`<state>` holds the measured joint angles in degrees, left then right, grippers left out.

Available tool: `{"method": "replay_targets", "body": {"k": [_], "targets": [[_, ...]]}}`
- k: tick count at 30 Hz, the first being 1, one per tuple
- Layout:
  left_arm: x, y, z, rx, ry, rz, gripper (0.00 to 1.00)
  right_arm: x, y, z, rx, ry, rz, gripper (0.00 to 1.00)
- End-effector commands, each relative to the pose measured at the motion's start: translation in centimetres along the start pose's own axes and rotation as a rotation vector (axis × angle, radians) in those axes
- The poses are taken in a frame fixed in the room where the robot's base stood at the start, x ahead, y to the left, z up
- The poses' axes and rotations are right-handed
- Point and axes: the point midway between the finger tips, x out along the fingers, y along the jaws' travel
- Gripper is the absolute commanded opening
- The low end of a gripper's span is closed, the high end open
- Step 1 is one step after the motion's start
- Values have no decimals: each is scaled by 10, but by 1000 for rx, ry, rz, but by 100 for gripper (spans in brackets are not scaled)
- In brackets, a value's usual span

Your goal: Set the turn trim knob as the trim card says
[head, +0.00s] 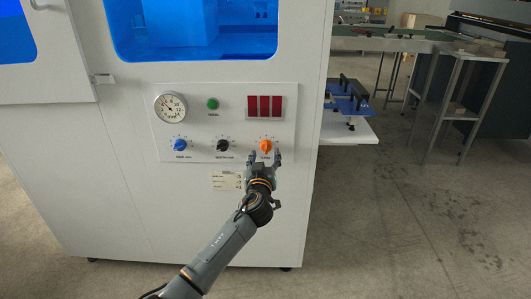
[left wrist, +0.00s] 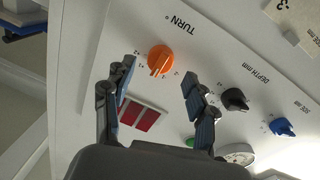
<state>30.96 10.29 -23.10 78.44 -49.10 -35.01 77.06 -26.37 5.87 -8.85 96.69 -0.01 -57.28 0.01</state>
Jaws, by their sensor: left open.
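The orange turn knob (head: 265,145) is at the right of the lower row on the white control panel. In the left wrist view the orange knob (left wrist: 161,59) sits under the label TURN °, between and beyond my fingers. My left gripper (head: 264,157) is open and empty, just in front of and below this knob. In the left wrist view its two fingers (left wrist: 157,75) are spread apart, with no clear contact. A pale card (head: 227,181) is fixed below the panel; its writing is too small to read in the head view. My right gripper is not in view.
Along the same row are a black depth knob (head: 223,145) and a blue side knob (head: 180,145). Above them are a dial gauge (head: 171,107), a green button (head: 212,104) and a red display (head: 264,106). A side shelf (head: 349,130) juts out at right.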

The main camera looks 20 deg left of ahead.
Motion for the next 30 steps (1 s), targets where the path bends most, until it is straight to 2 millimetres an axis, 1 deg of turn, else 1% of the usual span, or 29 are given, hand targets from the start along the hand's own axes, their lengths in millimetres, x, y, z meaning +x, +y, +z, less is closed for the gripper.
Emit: {"method": "replay_targets", "body": {"k": [1,3,7,12,19,20,21,23,24,26,27,30], "targets": [[8,-1,0,2,1,-2,57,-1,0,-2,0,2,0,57],[16,-1,0,2,1,-2,57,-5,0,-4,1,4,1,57],[26,0,0,2,0,0,57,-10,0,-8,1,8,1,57],[31,0,0,1,0,-1,57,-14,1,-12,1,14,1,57],[31,0,0,0,0,-1,57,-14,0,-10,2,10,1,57],[31,0,0,0,0,-1,51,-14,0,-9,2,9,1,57],[31,0,0,0,0,-1,42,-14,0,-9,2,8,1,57],[31,0,0,0,0,-1,30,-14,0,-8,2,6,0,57],[31,0,0,0,0,-1,22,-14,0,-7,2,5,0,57],[31,0,0,0,0,-1,10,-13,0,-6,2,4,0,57],[31,0,0,0,0,-1,2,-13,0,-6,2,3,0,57],[31,0,0,1,0,-1,2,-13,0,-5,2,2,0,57]]}}
